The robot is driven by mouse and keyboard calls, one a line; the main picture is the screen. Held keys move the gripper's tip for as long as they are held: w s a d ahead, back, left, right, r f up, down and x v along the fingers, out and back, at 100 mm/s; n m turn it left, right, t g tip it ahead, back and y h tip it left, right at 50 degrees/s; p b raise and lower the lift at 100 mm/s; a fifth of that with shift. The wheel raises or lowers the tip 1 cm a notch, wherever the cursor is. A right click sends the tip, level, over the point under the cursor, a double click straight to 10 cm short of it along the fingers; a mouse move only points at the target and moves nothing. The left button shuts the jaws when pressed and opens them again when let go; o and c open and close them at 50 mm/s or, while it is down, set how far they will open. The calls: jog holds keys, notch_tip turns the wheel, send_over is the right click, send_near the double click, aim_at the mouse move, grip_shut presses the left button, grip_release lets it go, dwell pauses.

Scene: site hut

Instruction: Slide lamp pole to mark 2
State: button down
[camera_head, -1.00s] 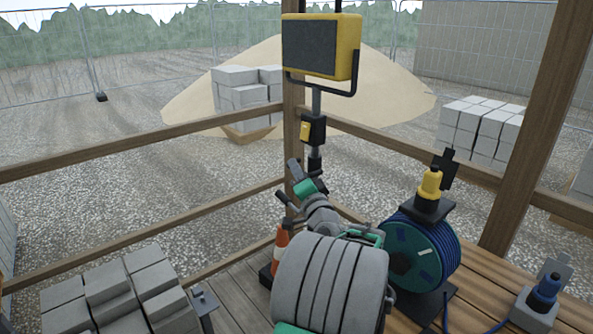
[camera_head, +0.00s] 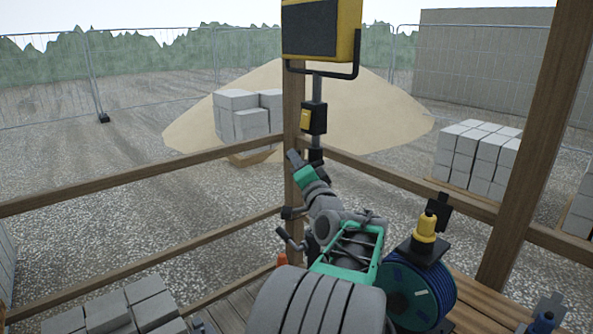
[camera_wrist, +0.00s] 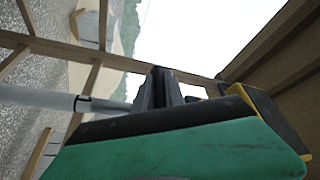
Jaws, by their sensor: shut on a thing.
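The lamp head (camera_head: 320,28), yellow with a dark face, stands in front of the wooden post, its top cut off by the frame. My gripper (camera_head: 306,165) is at the pole below that block, partly hidden by my arm. In the wrist view, my gripper's dark fingers (camera_wrist: 160,90) are shut at the pole; a grey tube (camera_wrist: 40,97) runs left and a yellow-black part (camera_wrist: 268,110) shows at right. No numbered marks are readable.
A wooden post (camera_head: 294,110) and rails (camera_head: 130,177) stand close behind the pole. At lower right are a blue cable reel (camera_head: 443,290) and a yellow item (camera_head: 425,232) on it. Grey blocks (camera_head: 110,308) lie at lower left.

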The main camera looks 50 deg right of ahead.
jog(key=shift+r, duration=0.15)
jog(key=c, duration=1.4)
grip_release()
jog(key=b+v, duration=0.2)
jog(key=v, duration=0.6)
